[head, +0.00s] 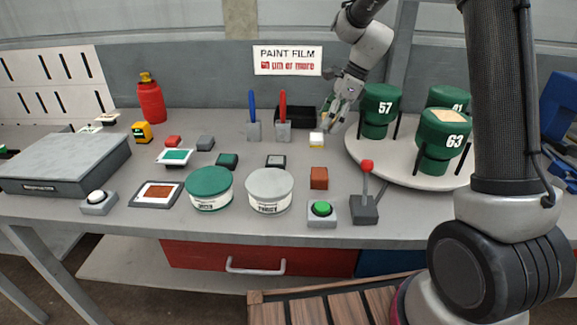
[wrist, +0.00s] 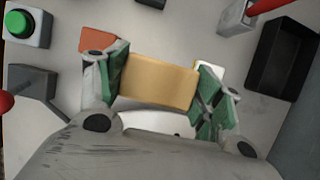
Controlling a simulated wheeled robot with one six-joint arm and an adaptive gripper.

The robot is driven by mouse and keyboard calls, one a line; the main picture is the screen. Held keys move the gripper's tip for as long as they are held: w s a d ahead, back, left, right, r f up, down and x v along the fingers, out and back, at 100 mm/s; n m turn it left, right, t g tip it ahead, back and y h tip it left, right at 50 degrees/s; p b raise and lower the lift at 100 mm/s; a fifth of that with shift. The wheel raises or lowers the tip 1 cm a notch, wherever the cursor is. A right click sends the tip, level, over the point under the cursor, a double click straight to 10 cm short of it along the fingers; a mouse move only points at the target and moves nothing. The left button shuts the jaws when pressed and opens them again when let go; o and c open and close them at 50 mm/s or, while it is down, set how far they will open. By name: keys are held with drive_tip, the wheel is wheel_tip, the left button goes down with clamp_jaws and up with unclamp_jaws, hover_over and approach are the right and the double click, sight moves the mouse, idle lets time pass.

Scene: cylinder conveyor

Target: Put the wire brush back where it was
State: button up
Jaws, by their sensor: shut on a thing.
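My gripper (wrist: 160,88) is shut on a tan block-shaped thing (wrist: 158,82), which I take to be the wire brush. Its smooth tan face spans between the two green-padded fingers in the wrist view; no bristles show. In the head view my gripper (head: 338,112) is above the back of the bench, between the black tray and the turntable. The held thing is mostly hidden there. The black open tray (wrist: 288,55) lies to the right of the gripper in the wrist view and also shows in the head view (head: 298,112).
A turntable (head: 365,158) with several green numbered cans is close right of my gripper. A white-and-yellow block (head: 316,140) is just below it. Upright blue (head: 252,106) and red (head: 283,106) handles stand to the left. A red-brown block (head: 319,178), green button (head: 321,209) and lever (head: 366,190) are nearer the front.

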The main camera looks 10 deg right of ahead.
drive_tip(key=a+f, duration=0.2)
drive_tip(key=a, duration=0.1)
hover_over(313, 161)
drive_tip(key=d, duration=0.1)
wheel_tip(313, 161, down, 6)
drive_tip(key=shift+s+d+r, duration=0.15)
drive_tip(key=shift+r, duration=0.1)
drive_tip(key=shift+f, duration=1.95)
drive_tip(key=shift+f, duration=0.1)
drive_tip(key=o, duration=1.1)
